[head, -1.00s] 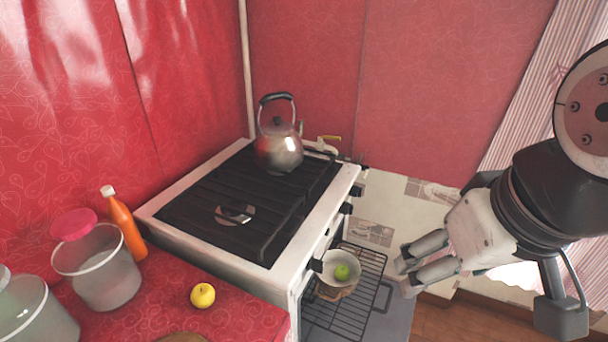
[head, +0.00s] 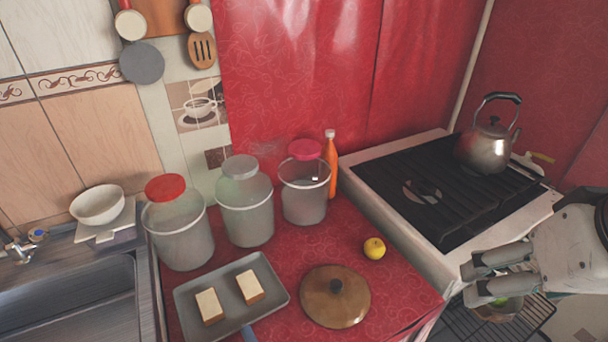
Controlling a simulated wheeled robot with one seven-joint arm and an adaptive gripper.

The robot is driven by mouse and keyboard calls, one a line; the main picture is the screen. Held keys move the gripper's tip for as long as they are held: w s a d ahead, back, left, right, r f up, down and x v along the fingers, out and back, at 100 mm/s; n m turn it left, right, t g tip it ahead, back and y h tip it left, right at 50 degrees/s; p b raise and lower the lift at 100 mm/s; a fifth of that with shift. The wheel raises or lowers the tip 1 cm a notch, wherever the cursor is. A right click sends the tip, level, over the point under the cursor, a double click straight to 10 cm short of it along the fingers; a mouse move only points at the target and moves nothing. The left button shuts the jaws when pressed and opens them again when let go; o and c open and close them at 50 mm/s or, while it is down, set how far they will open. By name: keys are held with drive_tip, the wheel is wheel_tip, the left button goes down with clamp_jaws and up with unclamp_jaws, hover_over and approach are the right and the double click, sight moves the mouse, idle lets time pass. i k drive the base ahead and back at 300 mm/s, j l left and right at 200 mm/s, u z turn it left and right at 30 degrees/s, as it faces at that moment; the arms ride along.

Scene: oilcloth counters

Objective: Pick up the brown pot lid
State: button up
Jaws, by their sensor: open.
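The brown pot lid (head: 318,308) lies flat on the red oilcloth counter (head: 385,290), its dark knob facing up. It is near the front of the counter, between the grey tray and the stove. My gripper (head: 466,284) is at the right of the head view, beside the stove's front edge and to the right of the lid. Its two fingers point left, apart and empty. A gap of counter separates them from the lid.
A yellow apple (head: 374,248) sits just behind the lid. A grey tray (head: 188,304) with two bread slices lies to its left. Several jars (head: 246,212) and an orange bottle (head: 330,165) stand behind. The stove (head: 430,185) bears a kettle (head: 486,148). A sink (head: 75,300) is far left.

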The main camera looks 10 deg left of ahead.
sight(333, 295)
drive_tip(key=u, duration=0.55)
drive_tip(key=z, duration=1.3)
drive_tip(key=k+j+u, duration=0.4)
drive_tip(key=j, duration=0.25)
drive_tip(key=k, duration=0.1)
